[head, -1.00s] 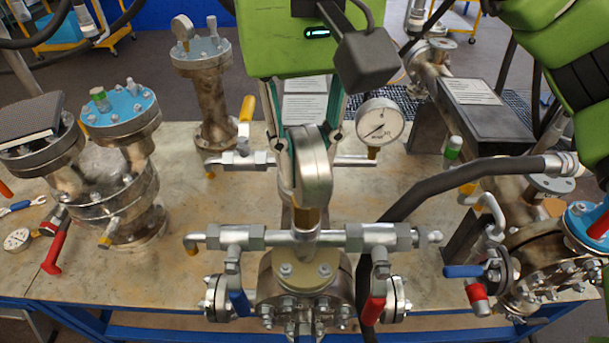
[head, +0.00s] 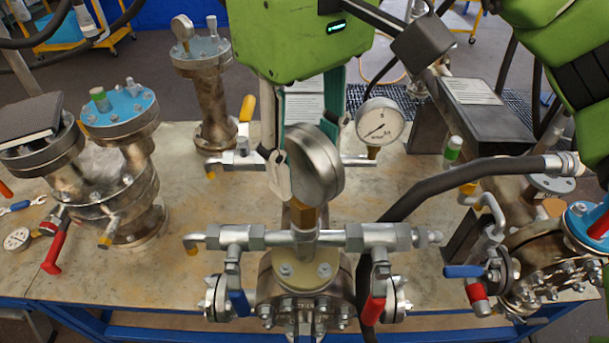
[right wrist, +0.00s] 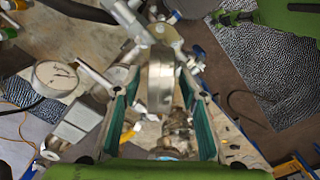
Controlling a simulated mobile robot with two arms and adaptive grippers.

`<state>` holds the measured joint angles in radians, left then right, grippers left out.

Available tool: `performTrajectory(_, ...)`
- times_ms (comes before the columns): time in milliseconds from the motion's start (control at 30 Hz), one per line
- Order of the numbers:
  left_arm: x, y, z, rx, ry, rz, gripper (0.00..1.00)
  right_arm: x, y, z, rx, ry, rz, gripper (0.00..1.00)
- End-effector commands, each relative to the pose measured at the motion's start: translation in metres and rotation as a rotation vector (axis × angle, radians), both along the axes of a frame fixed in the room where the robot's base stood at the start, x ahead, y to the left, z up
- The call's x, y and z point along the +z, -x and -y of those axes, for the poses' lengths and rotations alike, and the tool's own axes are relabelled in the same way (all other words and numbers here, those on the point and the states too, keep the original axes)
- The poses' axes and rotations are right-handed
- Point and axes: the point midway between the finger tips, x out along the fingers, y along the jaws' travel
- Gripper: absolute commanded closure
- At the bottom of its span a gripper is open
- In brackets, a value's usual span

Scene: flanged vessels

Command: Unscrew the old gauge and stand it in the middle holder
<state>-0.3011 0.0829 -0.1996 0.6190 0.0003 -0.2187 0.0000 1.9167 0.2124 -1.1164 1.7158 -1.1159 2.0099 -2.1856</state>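The old gauge (head: 318,170) is a round steel case on a brass stem (head: 306,217), upright on the pipe manifold (head: 330,238) at the centre of the head view. In the right wrist view the gauge (right wrist: 160,80) is edge-on between the fingers, with a gap on each side. I cannot make out the middle holder.
A white-dialled gauge (head: 381,126) stands upright close behind, to the right. A thick black hose (head: 430,190) arches at the right. Blue (head: 239,303) and red (head: 374,309) valve handles hang below the manifold. The table's left middle (head: 205,205) is fairly clear.

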Motion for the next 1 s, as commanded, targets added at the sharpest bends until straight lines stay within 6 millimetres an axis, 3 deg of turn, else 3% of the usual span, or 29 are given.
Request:
performTrajectory(167,0.0,-0.001,0.001,0.0,0.001,0.001,0.6,0.019,-0.001,0.0,-0.003,-0.001,0.004,0.61)
performTrajectory(600,0.0,-0.001,0.003,0.0,0.002,0.002,0.6,0.097,-0.001,0.0,-0.004,0.001,0.003,0.61)
performTrajectory(800,0.0,-0.001,0.003,0.0,0.003,0.001,0.6,0.114,-0.001,0.0,-0.002,0.001,0.002,0.61)
performTrajectory(1000,0.0,-0.001,0.003,0.0,0.003,0.001,0.6,0.119,0.0,0.0,0.001,-0.001,-0.001,0.61)
